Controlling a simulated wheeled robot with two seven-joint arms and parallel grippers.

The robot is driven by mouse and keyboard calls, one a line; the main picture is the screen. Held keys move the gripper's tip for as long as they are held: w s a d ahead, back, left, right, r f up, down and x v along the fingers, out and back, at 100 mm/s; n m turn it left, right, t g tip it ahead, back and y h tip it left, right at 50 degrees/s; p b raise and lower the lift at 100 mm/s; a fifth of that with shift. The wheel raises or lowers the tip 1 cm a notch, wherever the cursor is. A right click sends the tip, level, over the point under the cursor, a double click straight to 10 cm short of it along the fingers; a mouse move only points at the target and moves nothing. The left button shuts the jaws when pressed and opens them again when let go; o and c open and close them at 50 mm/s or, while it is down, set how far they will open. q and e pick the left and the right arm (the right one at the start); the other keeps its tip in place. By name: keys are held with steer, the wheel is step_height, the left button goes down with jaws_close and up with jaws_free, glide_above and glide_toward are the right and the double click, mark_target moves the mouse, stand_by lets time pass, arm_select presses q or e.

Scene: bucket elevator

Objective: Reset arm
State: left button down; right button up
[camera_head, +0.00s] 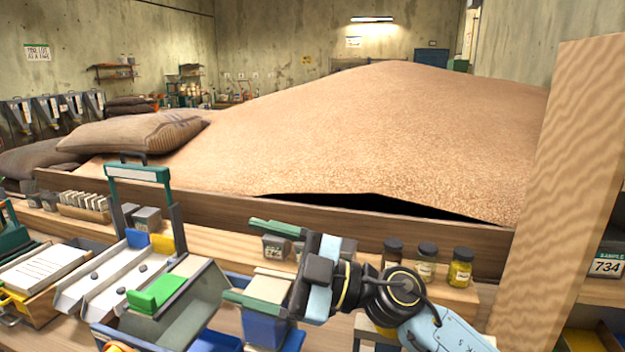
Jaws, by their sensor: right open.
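My right arm comes in from the lower right, and its gripper (243,260) points left over the bench. Its two green-tipped fingers are spread wide apart with nothing between them. The gripper is just right of a grey metal scoop-like tray (195,300) with a green block (157,291) at its edge. A blue bin (262,328) shows below the lower finger, partly hidden by it. I cannot tell whether the finger touches anything. My left gripper does not show.
A wooden bench carries a white sloped tray (100,285), a handled green-and-grey frame (138,172) and small jars (460,268). A large grain heap (380,130) lies behind a plank wall. A thick wooden post (550,190) stands at right. Sacks (135,133) lie at left.

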steer(key=w+d+f+m+t+h, duration=0.2)
steer(key=d+m+t+h, duration=0.35)
steer(key=m+t, duration=0.35)
steer(key=w+d+f+m+t+h, duration=0.1)
steer(key=w+d+m+t+h, duration=0.25)
steer(key=d+m+t, duration=0.45)
steer(key=s+d+f+m+g+h, duration=0.25)
steer(key=d+f+h, duration=0.35)
steer(key=f, duration=0.3)
steer(key=s+d+f+m+g+h, duration=0.2)
steer(key=s+d+f+m+h, duration=0.25)
steer(key=f, duration=0.45)
steer(key=s+d+f+n+g, duration=0.1)
steer(key=s+d+f+g, duration=0.1)
steer(key=s+f+g, duration=0.35)
steer(key=s+d+f+g+h, duration=0.1)
steer(key=s+f+g, duration=0.15)
steer(key=s, duration=0.65)
steer(key=s+d+f+n+g, duration=0.1)
steer(key=s+d+f+g, duration=0.15)
steer(key=s+f, duration=0.35)
steer(key=s+f+g, duration=0.2)
steer(key=s+f, duration=0.1)
steer(key=f, duration=2.2)
steer(key=s+d+f+b, duration=0.1)
steer(key=s+d+f, duration=0.1)
steer(key=s+f, duration=1.2)
steer(key=shift+s+d+g, duration=0.3)
steer(key=shift+s+g, duration=0.1)
steer(key=shift+s, duration=0.65)
